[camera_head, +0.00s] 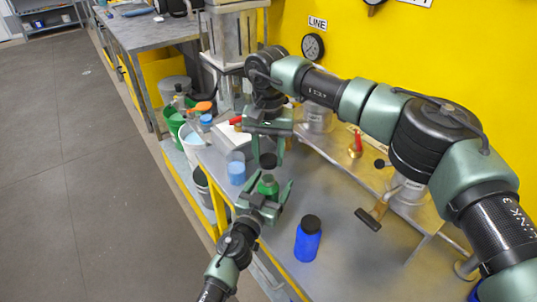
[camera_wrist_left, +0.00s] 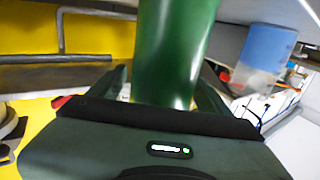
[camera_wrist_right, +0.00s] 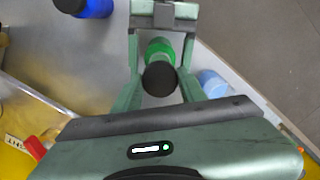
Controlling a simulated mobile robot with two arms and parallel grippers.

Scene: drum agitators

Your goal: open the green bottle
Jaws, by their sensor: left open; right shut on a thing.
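The green bottle (camera_head: 267,187) stands upright near the bench's front edge. In the left wrist view the bottle (camera_wrist_left: 174,45) rises between the fingers of my left gripper (camera_head: 272,194), which is open around it. My right gripper (camera_head: 267,155) points down from above and is shut on a black cap (camera_head: 268,161). The cap appears above the green neck, with a small gap in the head view. In the right wrist view the cap (camera_wrist_right: 159,79) partly covers the bottle (camera_wrist_right: 159,49). The bottle's base is hidden from the head camera by my left gripper.
A blue bottle with a black lid (camera_head: 308,240) stands to the right on the metal bench. A blue cup (camera_head: 236,170) is to the left. Red-handled valve (camera_head: 355,145) and a raised shelf lie behind. The bench around the blue bottle is clear.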

